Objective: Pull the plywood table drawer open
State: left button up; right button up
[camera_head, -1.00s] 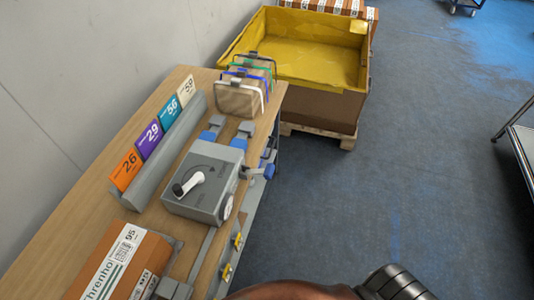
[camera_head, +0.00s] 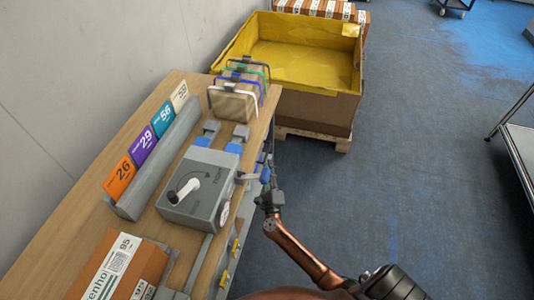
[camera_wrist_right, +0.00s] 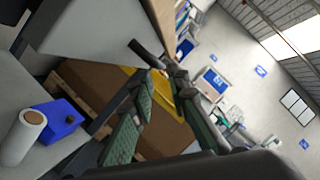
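The plywood table (camera_head: 88,190) runs along the left of the head view. Its long right side, where a drawer front would be, is seen steeply from above, and I cannot clearly make out the drawer. My left gripper is not in view.
On the tabletop are the grey knob box (camera_head: 197,190), numbered cards (camera_head: 142,147), a brown carton (camera_head: 125,265) and strapped parcels (camera_head: 235,100). A yellow-lined crate (camera_head: 305,65) stands past the table's far end. The blue floor right of the table is open.

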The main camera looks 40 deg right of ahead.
aim_at(267, 153)
jog(key=b+x, duration=0.1)
jog(key=x, duration=0.6)
jog(key=shift+w, duration=0.1)
grip_shut()
jog(key=shift+f, duration=0.1)
